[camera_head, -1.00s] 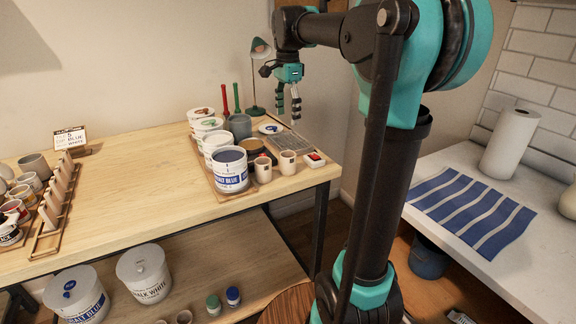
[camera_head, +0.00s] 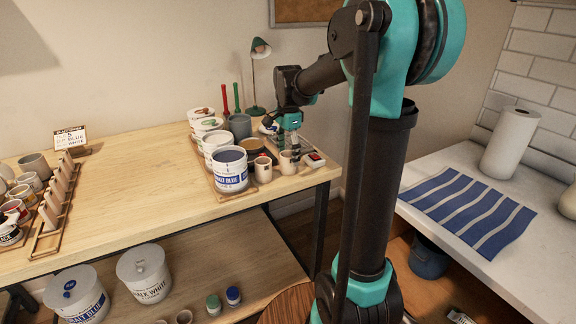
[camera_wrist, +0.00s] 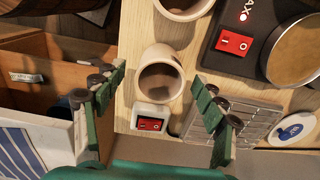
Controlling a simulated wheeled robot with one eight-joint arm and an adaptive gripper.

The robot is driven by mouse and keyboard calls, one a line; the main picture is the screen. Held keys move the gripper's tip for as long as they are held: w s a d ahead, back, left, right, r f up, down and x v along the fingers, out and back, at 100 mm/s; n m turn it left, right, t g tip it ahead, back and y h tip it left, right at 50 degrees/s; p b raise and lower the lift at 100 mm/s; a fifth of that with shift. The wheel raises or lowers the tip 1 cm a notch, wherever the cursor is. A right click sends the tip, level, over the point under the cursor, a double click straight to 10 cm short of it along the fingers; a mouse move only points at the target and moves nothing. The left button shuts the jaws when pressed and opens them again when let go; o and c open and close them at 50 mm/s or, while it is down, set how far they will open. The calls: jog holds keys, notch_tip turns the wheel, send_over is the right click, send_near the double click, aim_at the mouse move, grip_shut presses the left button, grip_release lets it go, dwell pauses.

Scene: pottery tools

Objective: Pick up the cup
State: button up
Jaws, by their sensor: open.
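A small beige cup (camera_head: 287,165) stands at the front right of the workbench, beside a similar beige cup (camera_head: 263,172). In the wrist view the first cup (camera_wrist: 161,58) shows its open mouth and empty-looking inside, and the other cup (camera_wrist: 184,5) is cut off at the top edge. My gripper (camera_head: 289,148) is above the first cup. In the wrist view my gripper (camera_wrist: 159,76) is open, with one finger on each side of this cup and a visible gap to each. Whether the fingertips are down at its rim height is hard to tell.
A white box with a red switch (camera_wrist: 150,124) sits close to the cup. A black device with a red switch (camera_wrist: 234,42) and a grey rack (camera_wrist: 250,118) are nearby. A cobalt blue bucket (camera_head: 230,173) stands to the left. The bench's left middle (camera_head: 140,175) is clear.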

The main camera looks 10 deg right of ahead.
jog(key=shift+f, duration=0.6)
jog(key=shift+c, duration=0.5)
jog(key=c, duration=1.3)
